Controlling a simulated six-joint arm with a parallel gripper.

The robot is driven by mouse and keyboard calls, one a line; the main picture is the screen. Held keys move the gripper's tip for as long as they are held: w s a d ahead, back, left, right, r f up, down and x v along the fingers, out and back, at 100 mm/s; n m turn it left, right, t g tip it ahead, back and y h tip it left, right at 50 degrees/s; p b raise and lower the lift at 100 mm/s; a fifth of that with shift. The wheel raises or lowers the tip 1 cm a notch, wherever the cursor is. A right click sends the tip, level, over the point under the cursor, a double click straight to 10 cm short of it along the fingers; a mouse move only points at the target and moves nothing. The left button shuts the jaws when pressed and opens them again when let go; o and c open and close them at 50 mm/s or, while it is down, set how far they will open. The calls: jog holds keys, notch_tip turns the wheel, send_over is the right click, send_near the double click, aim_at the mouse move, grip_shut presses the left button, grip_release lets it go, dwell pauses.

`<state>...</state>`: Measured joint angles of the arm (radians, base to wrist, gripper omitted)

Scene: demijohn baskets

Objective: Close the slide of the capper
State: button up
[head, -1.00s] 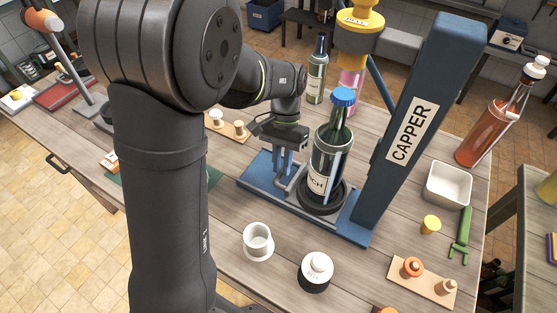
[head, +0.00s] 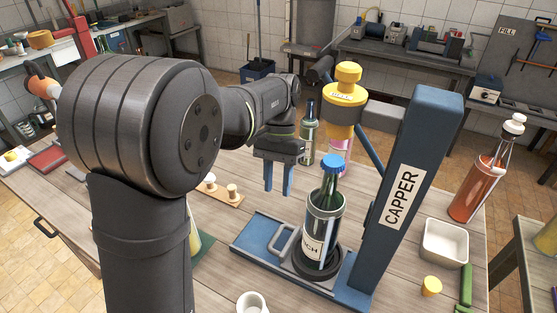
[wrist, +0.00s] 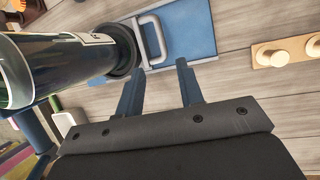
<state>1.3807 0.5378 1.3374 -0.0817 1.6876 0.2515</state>
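The capper stands on the table with a blue base (head: 254,240) and a slanted column (head: 405,190) labelled CAPPER. Its yellow head (head: 345,97) juts out from the column. The slide (head: 318,268) is a dark round seat with a grey loop handle (head: 283,242); it sits near the column end of the base. My gripper (head: 278,192) is open and empty above the handle side of the base, fingers down. The wrist view shows the fingers (wrist: 160,72) apart, with the handle (wrist: 152,40) beyond them.
A white bin (head: 444,243) and an orange-red bottle (head: 480,185) stand right of the capper. Another dark bottle (head: 308,140) stands behind it. A board with wooden knobs (head: 222,192) lies to the left. A white cup (head: 252,303) is at the front.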

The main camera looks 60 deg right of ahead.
aim_at(275, 236)
jog(key=v, duration=0.5)
jog(key=shift+d+r, duration=0.1)
jog(key=shift+r, duration=0.15)
dwell(0.3)
jog(key=x, duration=1.7)
jog(key=shift+f, duration=0.25)
